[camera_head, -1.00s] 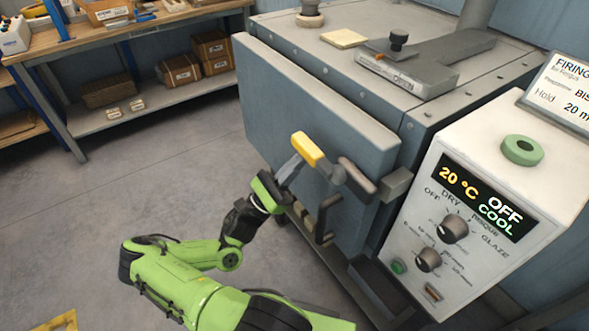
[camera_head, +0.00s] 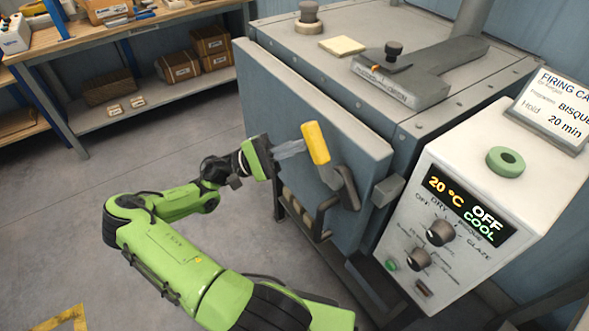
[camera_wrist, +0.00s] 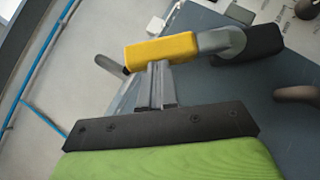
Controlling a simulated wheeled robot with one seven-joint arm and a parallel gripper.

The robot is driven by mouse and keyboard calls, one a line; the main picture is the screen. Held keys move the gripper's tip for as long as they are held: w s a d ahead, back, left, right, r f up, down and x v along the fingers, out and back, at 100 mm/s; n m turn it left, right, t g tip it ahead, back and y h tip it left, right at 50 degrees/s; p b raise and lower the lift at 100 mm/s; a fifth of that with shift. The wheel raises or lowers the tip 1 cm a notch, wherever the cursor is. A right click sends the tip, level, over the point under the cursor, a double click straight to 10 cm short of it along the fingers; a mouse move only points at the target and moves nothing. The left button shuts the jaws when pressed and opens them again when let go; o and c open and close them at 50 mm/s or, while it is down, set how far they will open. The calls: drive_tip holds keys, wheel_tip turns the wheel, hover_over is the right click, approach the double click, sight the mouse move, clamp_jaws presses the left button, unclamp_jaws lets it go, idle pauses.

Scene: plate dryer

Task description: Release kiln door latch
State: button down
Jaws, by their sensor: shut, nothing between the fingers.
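The kiln door (camera_head: 300,100) is a blue-grey slab on the kiln's front, and looks closed against the body. Its latch has a yellow grip (camera_head: 316,143) and a grey-to-dark lever (camera_head: 346,188). The grip stands steeply, its top leaning left. My gripper (camera_head: 303,146) is shut and empty, its fingertips against or very close to the left side of the grip. In the wrist view the shut fingers (camera_wrist: 160,72) meet the near edge of the yellow grip (camera_wrist: 160,50); they are not around it. Whether they press on it cannot be told.
A dark pull handle (camera_head: 326,214) sticks out of the door below the latch. The control box (camera_head: 470,200) stands right of the door and reads OFF, COOL and 20 °C. A workbench (camera_head: 130,30) with a lower shelf is at the back left. The floor left of the kiln is clear.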

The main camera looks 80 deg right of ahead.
drive_tip(key=shift+s+a+r+m+t+y+p, duration=0.2)
drive_tip(key=shift+r+m+t+y+p, duration=0.2)
drive_tip(key=shift+m, duration=0.25)
drive_tip(key=shift+s+a+r+m+t+y+p, duration=0.2)
drive_tip(key=shift+r+m+y+p, duration=0.15)
drive_tip(key=shift+r+m, duration=0.25)
drive_tip(key=shift+f, duration=0.15)
